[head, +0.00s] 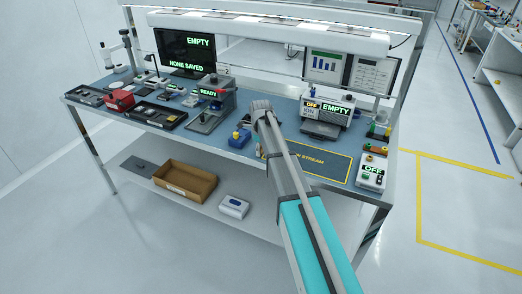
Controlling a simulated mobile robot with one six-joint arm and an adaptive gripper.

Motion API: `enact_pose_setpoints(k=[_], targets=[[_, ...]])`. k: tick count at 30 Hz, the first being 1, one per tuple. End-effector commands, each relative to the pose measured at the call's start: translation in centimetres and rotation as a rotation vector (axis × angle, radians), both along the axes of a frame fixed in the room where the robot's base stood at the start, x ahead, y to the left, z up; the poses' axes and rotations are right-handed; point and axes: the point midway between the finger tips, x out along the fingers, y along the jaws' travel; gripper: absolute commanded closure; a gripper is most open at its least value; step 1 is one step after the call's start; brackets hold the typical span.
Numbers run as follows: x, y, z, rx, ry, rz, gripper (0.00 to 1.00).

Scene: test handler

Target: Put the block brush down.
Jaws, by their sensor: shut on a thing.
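My arm reaches from the lower right up over the front of the workbench (226,142), and its grey far joint is above the bench. My gripper is hidden behind my arm, so its fingers and anything between them do not show. I cannot make out the block brush.
A "READY" device (210,110), a red box (119,100) and trays crowd the left. A cardboard bin (185,182) sits on the lower shelf.

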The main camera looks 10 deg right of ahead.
Motion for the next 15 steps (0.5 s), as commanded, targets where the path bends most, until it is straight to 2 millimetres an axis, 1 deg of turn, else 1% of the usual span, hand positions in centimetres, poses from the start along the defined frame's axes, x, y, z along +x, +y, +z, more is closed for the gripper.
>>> enact_pose_setpoints(k=[4, 5, 9, 10, 15], targets=[[0.00, 0.01, -0.43, 0.000, 0.000, 0.000, 0.89], [0.00, 0.02, -0.30, 0.000, 0.000, 0.000, 0.45], [0.00, 0.03, -0.27, 0.000, 0.000, 0.000, 0.19], [0.00, 0.03, -0.27, 0.000, 0.000, 0.000, 0.16], [0.00, 0.03, -0.27, 0.000, 0.000, 0.000, 0.16]])
